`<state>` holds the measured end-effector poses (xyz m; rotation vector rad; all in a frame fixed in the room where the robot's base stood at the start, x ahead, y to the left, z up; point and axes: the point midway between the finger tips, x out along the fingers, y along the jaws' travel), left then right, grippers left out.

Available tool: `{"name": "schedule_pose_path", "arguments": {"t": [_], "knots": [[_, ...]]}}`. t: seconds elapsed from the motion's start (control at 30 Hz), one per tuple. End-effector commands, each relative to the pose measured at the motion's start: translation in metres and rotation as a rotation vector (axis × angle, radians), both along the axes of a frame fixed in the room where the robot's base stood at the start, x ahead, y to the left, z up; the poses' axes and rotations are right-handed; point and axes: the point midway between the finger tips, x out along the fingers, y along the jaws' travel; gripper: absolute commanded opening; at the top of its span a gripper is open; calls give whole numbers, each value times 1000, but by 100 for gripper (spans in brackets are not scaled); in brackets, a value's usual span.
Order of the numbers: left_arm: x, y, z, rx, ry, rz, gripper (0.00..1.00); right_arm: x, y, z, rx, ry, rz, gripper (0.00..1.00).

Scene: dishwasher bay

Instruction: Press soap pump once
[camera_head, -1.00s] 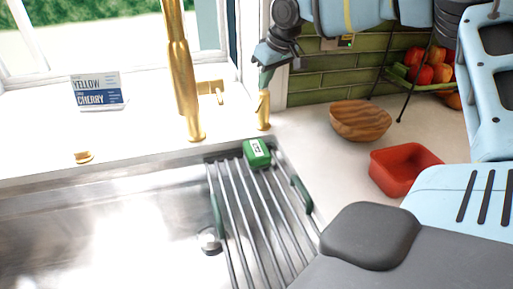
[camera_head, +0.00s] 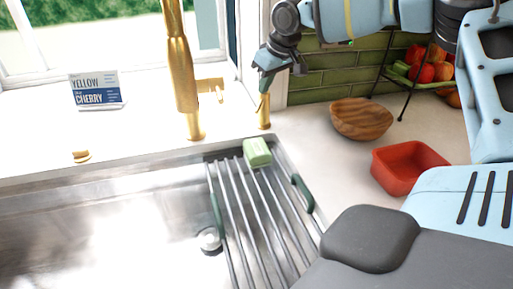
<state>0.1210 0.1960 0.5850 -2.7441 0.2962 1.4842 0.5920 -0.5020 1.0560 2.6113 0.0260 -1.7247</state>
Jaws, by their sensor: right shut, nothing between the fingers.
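The gold soap pump (camera_head: 263,117) stands upright on the counter behind the sink, right of the tall gold faucet (camera_head: 183,85). My right gripper (camera_head: 264,88) comes in from the upper right and is shut, with nothing between its fingers. Its fingertips point down at the top of the pump and overlap it in the picture. The pump's head is largely hidden by the fingers; I cannot tell for sure whether they touch. My left gripper is out of view.
A pale green sponge-like block (camera_head: 257,153) sits on the metal drying rack (camera_head: 247,205) over the sink (camera_head: 110,220). A wooden bowl (camera_head: 361,119), a red square bowl (camera_head: 408,168) and a fruit stand (camera_head: 407,80) are on the right counter. A sign (camera_head: 97,89) stands left.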

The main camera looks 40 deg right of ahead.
Motion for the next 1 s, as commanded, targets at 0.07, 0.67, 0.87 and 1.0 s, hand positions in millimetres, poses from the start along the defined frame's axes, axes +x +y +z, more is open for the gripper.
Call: {"name": "schedule_pose_path", "arguments": {"t": [0.07,0.67,0.87,1.0], "knots": [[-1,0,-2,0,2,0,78,-1,0,-5,2,4,0,0],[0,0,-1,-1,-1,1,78,-2,0,-11,2,10,-1,0],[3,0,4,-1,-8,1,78,-2,0,-1,1,10,-1,0],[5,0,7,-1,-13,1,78,-1,0,8,1,7,-1,0]]}}
